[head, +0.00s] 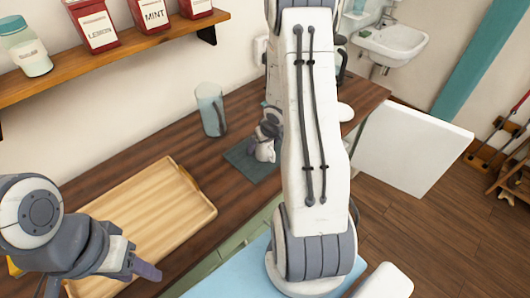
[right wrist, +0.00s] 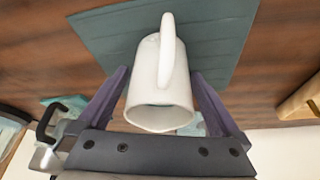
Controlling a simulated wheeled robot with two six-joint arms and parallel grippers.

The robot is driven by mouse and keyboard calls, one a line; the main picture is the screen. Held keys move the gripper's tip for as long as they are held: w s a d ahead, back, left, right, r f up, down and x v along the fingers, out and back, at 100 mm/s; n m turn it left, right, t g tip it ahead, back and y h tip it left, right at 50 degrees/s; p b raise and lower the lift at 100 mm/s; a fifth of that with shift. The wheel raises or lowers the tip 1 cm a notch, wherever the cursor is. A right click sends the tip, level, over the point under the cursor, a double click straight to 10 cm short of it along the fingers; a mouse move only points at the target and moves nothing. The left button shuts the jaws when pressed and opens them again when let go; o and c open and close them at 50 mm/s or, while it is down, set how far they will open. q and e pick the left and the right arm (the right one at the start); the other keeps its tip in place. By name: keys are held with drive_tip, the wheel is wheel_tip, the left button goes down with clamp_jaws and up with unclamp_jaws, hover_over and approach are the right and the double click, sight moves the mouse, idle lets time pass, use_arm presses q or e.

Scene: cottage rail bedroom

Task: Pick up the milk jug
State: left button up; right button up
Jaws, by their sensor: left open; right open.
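The white milk jug (head: 264,152) stands on a dark teal mat (head: 240,160) on the wooden counter, partly hidden by my right arm in the head view. In the right wrist view the jug (right wrist: 146,85) sits between the two purple fingers of my right gripper (right wrist: 160,74), its handle toward the top of the picture. The right gripper is open around the jug; I cannot tell whether either finger touches it. My left gripper (head: 146,268) is open and empty, low over the near left, beside the wooden tray, away from the jug.
The empty wooden tray (head: 203,217) lies on the counter at left. A clear glass vessel (head: 210,112) stands behind the mat. A wall shelf (head: 70,75) holds red tins and a jar. A white panel (head: 410,148) and a sink (head: 392,40) are to the right.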

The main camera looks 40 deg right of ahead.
drive_tip(key=shift+r, duration=0.1)
clamp_jaws()
drive_tip(key=shift+r, duration=0.2)
drive_tip(key=shift+r+p, duration=1.1)
drive_tip(key=shift+r, duration=0.05)
drive_tip(key=shift+r+p, duration=0.75)
drive_tip(key=shift+r, duration=0.1)
drive_tip(key=s+d+r+p, duration=0.5)
drive_tip(key=d+r+p, duration=0.1)
drive_tip(key=d+p, duration=0.3)
drive_tip(key=shift+s+d+r, duration=0.2)
drive_tip(key=shift+d+r, duration=0.1)
drive_tip(key=shift+d, duration=0.3)
